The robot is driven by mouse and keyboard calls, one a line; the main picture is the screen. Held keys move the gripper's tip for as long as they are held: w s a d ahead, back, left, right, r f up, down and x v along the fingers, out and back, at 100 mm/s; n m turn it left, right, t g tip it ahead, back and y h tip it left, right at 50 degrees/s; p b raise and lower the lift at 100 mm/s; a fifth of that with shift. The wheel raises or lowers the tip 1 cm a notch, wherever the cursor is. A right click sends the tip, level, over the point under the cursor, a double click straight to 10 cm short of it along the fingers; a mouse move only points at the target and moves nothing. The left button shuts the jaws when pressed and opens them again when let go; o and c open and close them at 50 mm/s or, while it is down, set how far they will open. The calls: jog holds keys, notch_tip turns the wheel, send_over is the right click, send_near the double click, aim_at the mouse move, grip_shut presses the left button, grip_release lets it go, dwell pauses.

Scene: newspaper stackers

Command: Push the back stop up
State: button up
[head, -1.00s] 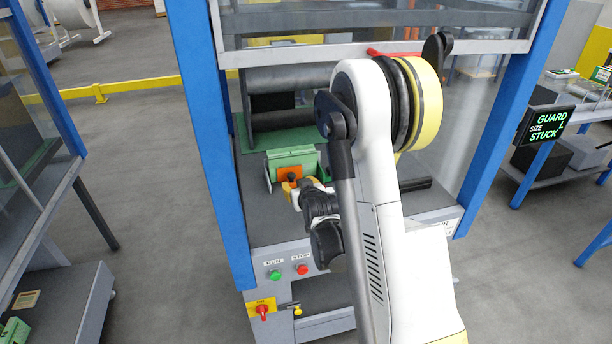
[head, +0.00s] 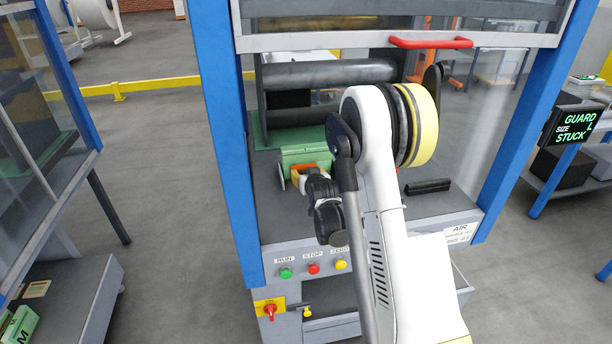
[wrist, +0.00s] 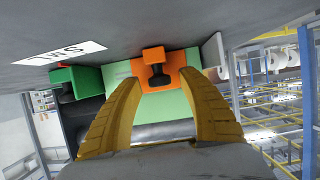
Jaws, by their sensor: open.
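The back stop looks to be the green plate (head: 306,155) with an orange clamp, standing on the grey machine bed inside the blue frame. In the wrist view the green plate (wrist: 181,106) carries the orange clamp (wrist: 178,80) with a black knob (wrist: 158,73). My gripper (wrist: 160,86) is open, its two yellow fingers on either side of the clamp and knob. I cannot tell whether they touch it. In the head view my gripper (head: 302,176) is at the plate's near side and hides most of the clamp.
A raised guard with a red handle (head: 430,43) hangs above the opening. Dark rollers (head: 328,73) lie behind the plate. A black bar (head: 428,186) lies on the bed at right. A white S M L label (wrist: 62,54) and another green block (wrist: 85,80) show in the wrist view.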

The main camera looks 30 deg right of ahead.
grip_shut()
jog(key=shift+w+d, duration=0.25)
jog(key=shift+w, duration=0.7)
grip_release()
